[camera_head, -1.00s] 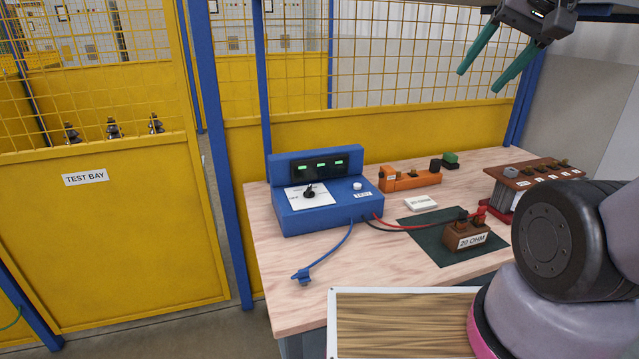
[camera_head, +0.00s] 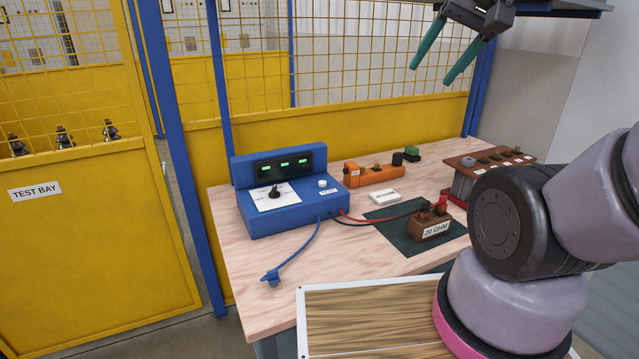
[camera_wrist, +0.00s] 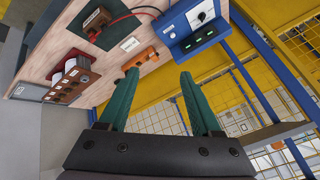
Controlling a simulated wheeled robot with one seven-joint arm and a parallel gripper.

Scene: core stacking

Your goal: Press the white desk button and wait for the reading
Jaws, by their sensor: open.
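The white button (camera_head: 322,184) is a small round knob on the right of the blue test unit's top (camera_head: 300,214), beside a black dial (camera_head: 274,192) on a white plate. The unit's upright panel has green-lit displays (camera_head: 284,164); their figures are too small to read. It also shows in the wrist view (camera_wrist: 193,24), tilted. My gripper (camera_head: 430,77) is open and empty, high above the back right of the desk, well apart from the button. Its green fingers (camera_wrist: 160,88) fill the middle of the wrist view.
A blue lead (camera_head: 297,257) lies at the front left.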

